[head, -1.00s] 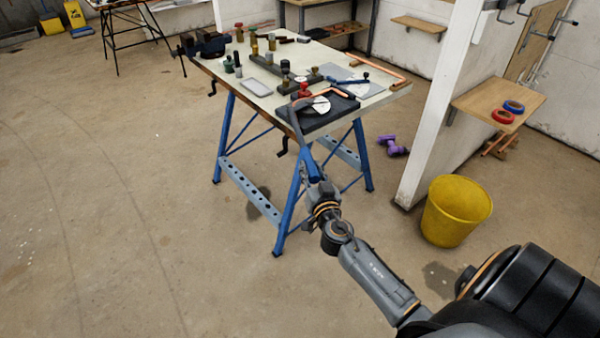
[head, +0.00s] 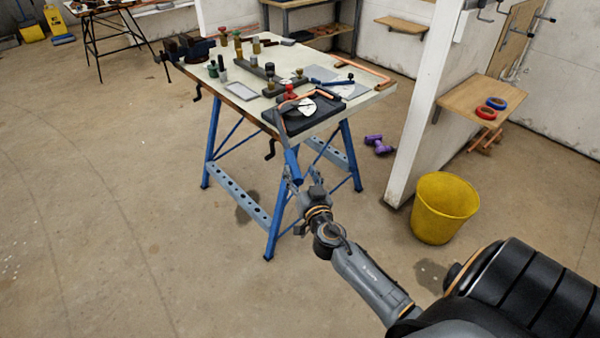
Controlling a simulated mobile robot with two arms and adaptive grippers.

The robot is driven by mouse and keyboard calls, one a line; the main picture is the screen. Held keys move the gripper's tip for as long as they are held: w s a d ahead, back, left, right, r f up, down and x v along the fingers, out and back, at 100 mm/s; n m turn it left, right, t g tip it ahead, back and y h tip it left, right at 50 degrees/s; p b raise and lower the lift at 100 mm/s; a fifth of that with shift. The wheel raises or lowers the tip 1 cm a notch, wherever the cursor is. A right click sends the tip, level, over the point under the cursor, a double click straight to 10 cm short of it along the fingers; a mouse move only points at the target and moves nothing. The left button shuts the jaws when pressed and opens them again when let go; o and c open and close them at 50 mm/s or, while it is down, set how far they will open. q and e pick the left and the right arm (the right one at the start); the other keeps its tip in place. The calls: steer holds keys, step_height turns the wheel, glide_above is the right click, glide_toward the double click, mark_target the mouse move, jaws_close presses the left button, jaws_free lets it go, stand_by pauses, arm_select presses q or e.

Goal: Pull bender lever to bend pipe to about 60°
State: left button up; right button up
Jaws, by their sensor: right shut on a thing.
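The pipe bender (head: 322,116) sits on a dark base plate at the near edge of the workbench, with a white round dial (head: 307,107) on it. A copper pipe (head: 299,98) lies across the bender and looks bent; its exact angle is too small to read. The bender lever (head: 281,128) is a grey bar that hangs out past the bench edge toward me and ends in a blue handle (head: 292,160). My right gripper (head: 294,179) is shut on the blue handle, in front of the bench. My left gripper is not in view.
The workbench (head: 225,72) carries a vise, several fittings and another copper pipe (head: 375,73). Its blue legs (head: 281,210) stand close to my right arm. A yellow bucket (head: 443,208) and a white post (head: 425,110) are to the right. The floor at left is clear.

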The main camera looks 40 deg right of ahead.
steer(key=v, duration=1.1)
steer(key=shift+s, duration=0.25)
steer(key=shift+a, duration=0.1)
